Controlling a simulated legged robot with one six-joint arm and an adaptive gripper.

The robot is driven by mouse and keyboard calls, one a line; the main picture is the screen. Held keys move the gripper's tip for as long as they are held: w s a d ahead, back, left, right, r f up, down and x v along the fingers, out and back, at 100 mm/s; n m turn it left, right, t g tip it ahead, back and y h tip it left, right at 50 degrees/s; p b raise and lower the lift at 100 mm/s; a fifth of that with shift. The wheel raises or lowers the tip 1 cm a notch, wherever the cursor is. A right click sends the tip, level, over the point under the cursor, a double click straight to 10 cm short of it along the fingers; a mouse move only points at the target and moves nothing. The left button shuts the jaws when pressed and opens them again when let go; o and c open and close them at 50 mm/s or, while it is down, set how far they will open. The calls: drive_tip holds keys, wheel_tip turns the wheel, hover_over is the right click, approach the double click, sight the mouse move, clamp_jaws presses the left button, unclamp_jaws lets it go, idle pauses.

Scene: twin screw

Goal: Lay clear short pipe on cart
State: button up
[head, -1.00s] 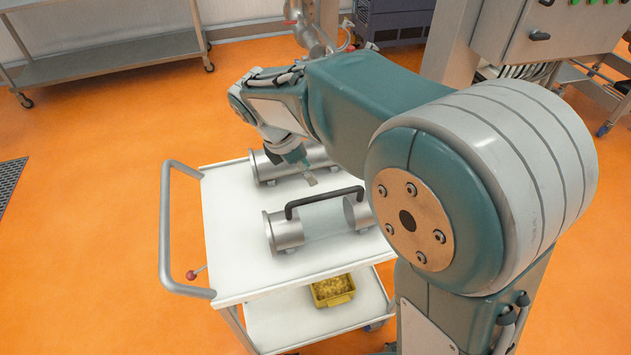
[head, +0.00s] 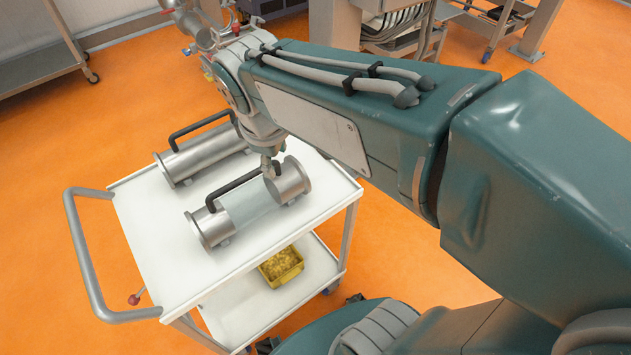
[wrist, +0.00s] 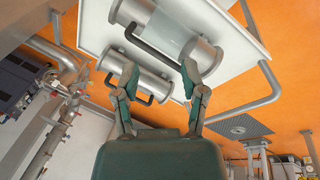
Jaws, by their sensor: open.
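The clear short pipe (head: 249,205) lies on the white top of the cart (head: 165,255). It has a clear middle, metal ends and a black handle. It also shows at the top of the wrist view (wrist: 170,30). My gripper (wrist: 158,74) is open and empty, its two fingers spread apart. In the wrist view the fingers appear below the clear pipe and its handle. In the head view my gripper (head: 271,168) is close to the pipe's right end, partly hidden by my wrist; I cannot tell whether it touches.
An all-metal pipe (head: 207,153) with a black handle lies behind the clear one on the cart. A yellow bin (head: 281,267) sits on the lower shelf. The cart's push handle (head: 84,255) is at left. A metal table (head: 40,70) stands at the back left.

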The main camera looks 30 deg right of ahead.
drive_tip(key=s+d+m+t+y, duration=0.1)
drive_tip(key=s+d+m+t, duration=0.1)
drive_tip(key=s+m, duration=0.6)
drive_tip(key=shift+s+d+f+m+t, duration=0.25)
drive_tip(key=shift+d+m+t, duration=0.15)
drive_tip(key=shift+d+m, duration=0.25)
